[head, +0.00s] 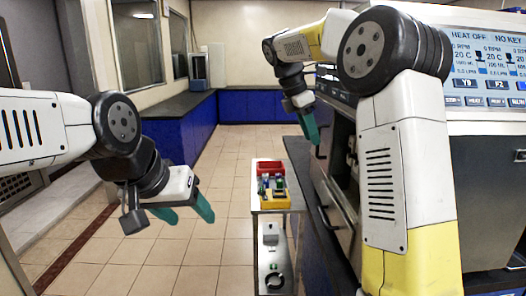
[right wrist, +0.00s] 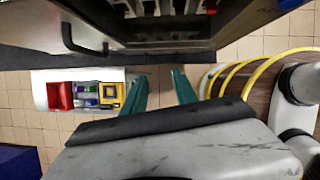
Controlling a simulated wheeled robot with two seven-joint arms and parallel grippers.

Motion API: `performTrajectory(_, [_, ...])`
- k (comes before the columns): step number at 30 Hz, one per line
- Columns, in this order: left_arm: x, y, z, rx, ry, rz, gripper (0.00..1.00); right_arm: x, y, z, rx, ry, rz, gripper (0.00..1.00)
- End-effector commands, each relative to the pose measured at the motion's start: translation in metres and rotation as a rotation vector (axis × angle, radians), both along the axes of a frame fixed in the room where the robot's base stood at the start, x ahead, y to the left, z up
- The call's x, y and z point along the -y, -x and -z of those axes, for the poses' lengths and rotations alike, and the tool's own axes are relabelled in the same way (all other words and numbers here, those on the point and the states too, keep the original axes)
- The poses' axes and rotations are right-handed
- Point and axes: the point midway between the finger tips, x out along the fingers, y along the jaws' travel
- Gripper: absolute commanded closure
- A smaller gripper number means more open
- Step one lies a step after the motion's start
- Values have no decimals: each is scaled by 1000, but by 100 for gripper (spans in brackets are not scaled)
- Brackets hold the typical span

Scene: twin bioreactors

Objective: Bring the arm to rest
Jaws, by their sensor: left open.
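My left gripper (head: 185,211) hangs over the floor on the left in the head view, its two teal fingers apart with nothing between them. My right arm reaches forward on the right, in front of the bioreactor (head: 488,150) with its lit display. My right gripper (head: 309,126) points down beside the machine's front in the head view. In the right wrist view its teal fingers (right wrist: 161,92) are apart and hold nothing. The machine's dark front with a black handle (right wrist: 72,38) is close by at the top of that view.
A small cart (head: 272,196) stands in the aisle with a red tray (head: 268,165) and a yellow tray (head: 273,202) holding small coloured items. Blue cabinets (head: 262,107) line the back. The tiled floor in the middle is clear. A yellow hose (right wrist: 238,68) shows in the right wrist view.

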Motion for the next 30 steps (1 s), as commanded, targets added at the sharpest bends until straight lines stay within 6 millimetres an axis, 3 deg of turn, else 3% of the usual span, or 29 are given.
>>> performTrajectory(11, [0, 0, 0, 0, 0, 0, 39, 9, 28, -6, 92, -89, 139, 66])
performTrajectory(17, [0, 0, 0, 0, 0, 0, 39, 16, 57, -8, 169, -179, 279, 66])
performTrajectory(23, [0, 0, 0, 0, 0, 0, 39, 22, 105, -5, 275, -324, 510, 66])
performTrajectory(30, [0, 0, 0, 0, 0, 0, 39, 22, 194, 20, 422, -623, 1000, 66])
